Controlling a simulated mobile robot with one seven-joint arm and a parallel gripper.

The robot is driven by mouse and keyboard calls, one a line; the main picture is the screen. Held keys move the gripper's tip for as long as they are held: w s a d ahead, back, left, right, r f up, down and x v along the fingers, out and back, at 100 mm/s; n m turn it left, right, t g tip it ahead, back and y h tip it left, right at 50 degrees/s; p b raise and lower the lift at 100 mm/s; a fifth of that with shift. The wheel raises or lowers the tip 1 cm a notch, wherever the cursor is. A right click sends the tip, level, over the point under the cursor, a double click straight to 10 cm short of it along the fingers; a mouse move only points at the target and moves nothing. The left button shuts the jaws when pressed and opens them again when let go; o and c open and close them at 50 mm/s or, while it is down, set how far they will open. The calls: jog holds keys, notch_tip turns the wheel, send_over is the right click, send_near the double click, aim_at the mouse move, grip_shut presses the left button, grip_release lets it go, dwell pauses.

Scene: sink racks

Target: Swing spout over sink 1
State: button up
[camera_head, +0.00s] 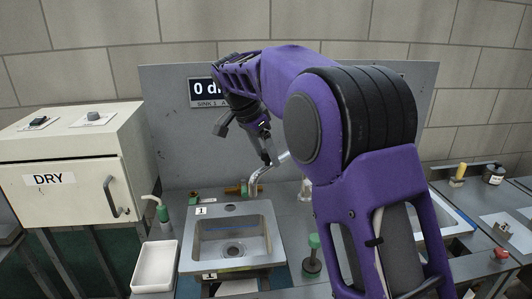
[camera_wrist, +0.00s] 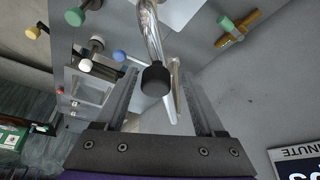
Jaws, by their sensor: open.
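The chrome spout (camera_head: 259,174) rises behind the back right of sink 1 (camera_head: 269,236) and bends to the upper right, where my arm hides part of it. Sink 1 is a square steel basin with a "1" label and a drain. My gripper (camera_head: 268,158) is at the spout, pointing down, above and behind the sink. In the wrist view the spout (camera_wrist: 149,30) comes down from the top to a black tip between the open fingers of my gripper (camera_wrist: 160,85). I cannot tell whether a finger touches it.
A second sink (camera_head: 446,216) is partly hidden by my arm. The DRY cabinet (camera_head: 75,165) is far left. A grey panel (camera_head: 170,130) stands behind.

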jog(key=shift+r, duration=0.1)
jog(key=v, duration=1.7)
jog(key=shift+r, duration=0.15)
jog(key=shift+d, duration=0.1)
